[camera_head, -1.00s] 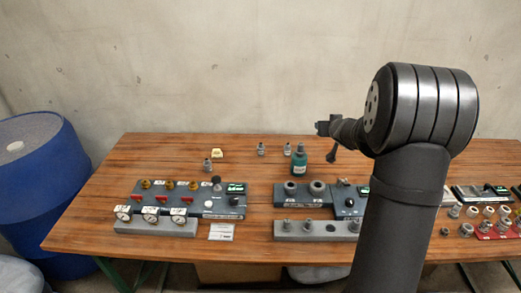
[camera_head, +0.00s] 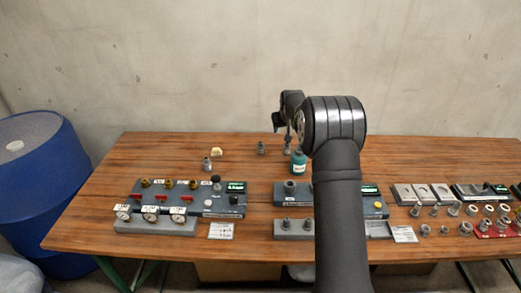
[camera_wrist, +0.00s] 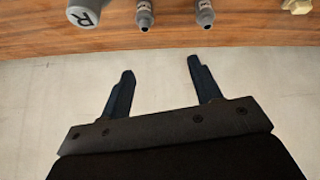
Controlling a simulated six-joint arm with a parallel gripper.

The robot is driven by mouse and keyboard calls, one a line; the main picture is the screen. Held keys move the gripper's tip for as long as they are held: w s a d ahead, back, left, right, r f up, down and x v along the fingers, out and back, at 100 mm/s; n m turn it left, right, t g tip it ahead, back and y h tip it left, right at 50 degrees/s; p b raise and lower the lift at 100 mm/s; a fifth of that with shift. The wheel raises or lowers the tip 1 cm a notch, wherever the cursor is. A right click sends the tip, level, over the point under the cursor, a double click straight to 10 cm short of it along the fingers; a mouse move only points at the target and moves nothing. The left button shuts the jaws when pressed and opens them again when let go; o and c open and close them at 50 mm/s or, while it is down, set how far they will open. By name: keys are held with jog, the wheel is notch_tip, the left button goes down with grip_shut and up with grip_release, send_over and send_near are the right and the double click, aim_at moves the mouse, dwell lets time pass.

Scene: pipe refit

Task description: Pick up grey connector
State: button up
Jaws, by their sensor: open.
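Two small grey connectors, one left of centre (camera_wrist: 145,14) and one right of centre (camera_wrist: 205,13), show at the top edge of the wrist view, partly cut off. A connector near the green bottle is partly covered by my gripper. My gripper (camera_wrist: 161,65) is open and empty, its fingertips short of the connectors in the wrist view. In the head view my gripper (camera_head: 288,139) points down behind the bottle; its fingers are too small to judge there.
A gauge panel (camera_head: 190,205) stands at the front left. Loose fittings lie at the right. The back left of the table is clear.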

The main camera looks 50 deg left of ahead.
jog(key=n+g, duration=0.2)
send_near(261, 145)
jog(key=x, duration=0.6)
jog(key=shift+w+d, duration=0.1)
jog(key=shift+d, duration=0.2)
jog(key=shift+a+x, duration=0.15)
jog(key=shift+x, duration=1.4)
jog(key=shift+a+x, duration=0.15)
jog(key=shift+x, duration=1.35)
jog(key=shift+r, duration=0.1)
jog(key=shift+c, duration=0.2)
jog(key=c, duration=1)
